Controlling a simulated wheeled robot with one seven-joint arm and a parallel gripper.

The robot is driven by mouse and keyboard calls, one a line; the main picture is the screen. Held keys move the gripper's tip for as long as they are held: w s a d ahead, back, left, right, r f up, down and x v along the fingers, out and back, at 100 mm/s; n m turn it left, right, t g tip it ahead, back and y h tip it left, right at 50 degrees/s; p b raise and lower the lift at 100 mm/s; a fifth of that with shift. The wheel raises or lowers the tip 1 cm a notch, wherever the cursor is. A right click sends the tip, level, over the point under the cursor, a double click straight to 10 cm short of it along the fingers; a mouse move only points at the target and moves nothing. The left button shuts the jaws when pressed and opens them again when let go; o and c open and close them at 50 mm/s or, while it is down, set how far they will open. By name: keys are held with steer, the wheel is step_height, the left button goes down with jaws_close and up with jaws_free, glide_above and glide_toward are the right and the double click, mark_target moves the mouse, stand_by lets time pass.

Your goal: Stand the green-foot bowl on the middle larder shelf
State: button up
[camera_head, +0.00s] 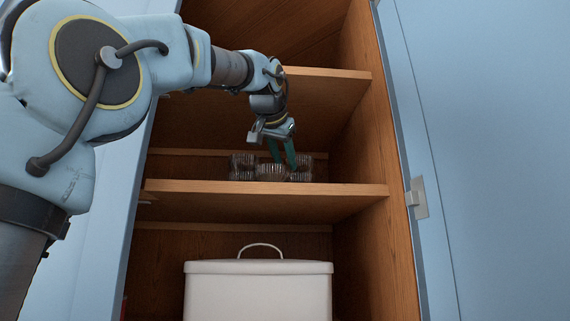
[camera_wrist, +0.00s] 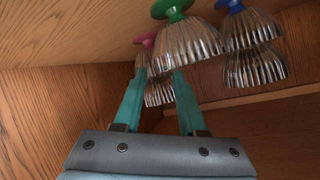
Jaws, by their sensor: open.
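The green-foot bowl is clear, ribbed glass. In the wrist view it (camera_wrist: 190,42) shows at upper middle, its green foot against the wooden board at the picture's top. In the head view I take it to be the low middle bowl (camera_head: 267,173) on the middle larder shelf (camera_head: 250,187); its foot's colour does not show there. My gripper (camera_head: 285,164) reaches down over the shelf with its green fingers apart. In the wrist view the fingertips (camera_wrist: 159,74) are at the bowl's rim, the right one overlapping it. I cannot tell whether they touch.
A blue-foot bowl (camera_wrist: 248,32) is stacked with another bowl close beside it. A pink-foot (camera_wrist: 146,41) stack stands on the other side. The upper shelf (camera_head: 325,73) is above my gripper. A white lidded bin (camera_head: 258,290) stands below. The shelf's right end is clear.

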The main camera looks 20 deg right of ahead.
steer(key=b+v, duration=0.2)
steer(key=v, duration=0.9)
steer(key=shift+a, duration=0.1)
